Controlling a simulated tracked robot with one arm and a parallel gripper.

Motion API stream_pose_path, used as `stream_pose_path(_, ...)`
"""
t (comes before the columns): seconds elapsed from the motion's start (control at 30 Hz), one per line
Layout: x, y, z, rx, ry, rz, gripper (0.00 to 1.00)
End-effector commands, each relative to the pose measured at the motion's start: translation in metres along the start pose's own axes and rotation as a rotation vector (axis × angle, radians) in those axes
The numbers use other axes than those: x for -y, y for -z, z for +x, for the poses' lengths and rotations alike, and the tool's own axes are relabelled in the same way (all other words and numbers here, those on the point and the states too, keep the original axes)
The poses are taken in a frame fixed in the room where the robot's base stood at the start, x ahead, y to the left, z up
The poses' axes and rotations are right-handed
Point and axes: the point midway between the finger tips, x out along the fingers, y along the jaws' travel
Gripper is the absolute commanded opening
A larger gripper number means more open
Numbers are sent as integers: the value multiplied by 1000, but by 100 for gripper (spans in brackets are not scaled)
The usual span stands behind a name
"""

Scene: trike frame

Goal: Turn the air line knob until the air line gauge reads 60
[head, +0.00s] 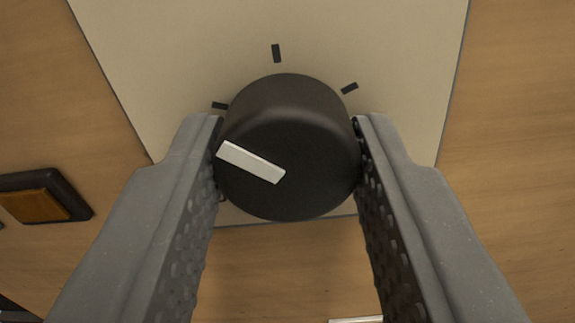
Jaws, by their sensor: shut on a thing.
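The knob (310,175) is a black round cylinder with a white pointer bar (250,162) on its face. The pointer's outer end points to the left and slightly up. The knob sits on a cream plate (380,40) with short black tick marks around it at the left, top and right. My gripper (288,140) is shut on the knob, with one finger against its left side and the other against its right side. The lower part of the plate behind the knob is partly hidden. No gauge shows in this view.
The plate is fixed to a wood-coloured panel (530,90). An orange-brown square button or switch (40,205) in a dark frame is at the left, outside my left finger. A pale edge of something (355,320) shows at the bottom.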

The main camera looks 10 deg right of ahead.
Motion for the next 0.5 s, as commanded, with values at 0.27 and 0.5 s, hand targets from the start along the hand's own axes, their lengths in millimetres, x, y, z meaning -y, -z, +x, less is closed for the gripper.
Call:
stream_pose_path(0.27, -4, -3, 0, -2, -6, 120, 11)
stream_pose_path(0.5, -4, -1, 0, -6, -7, 294, 11)
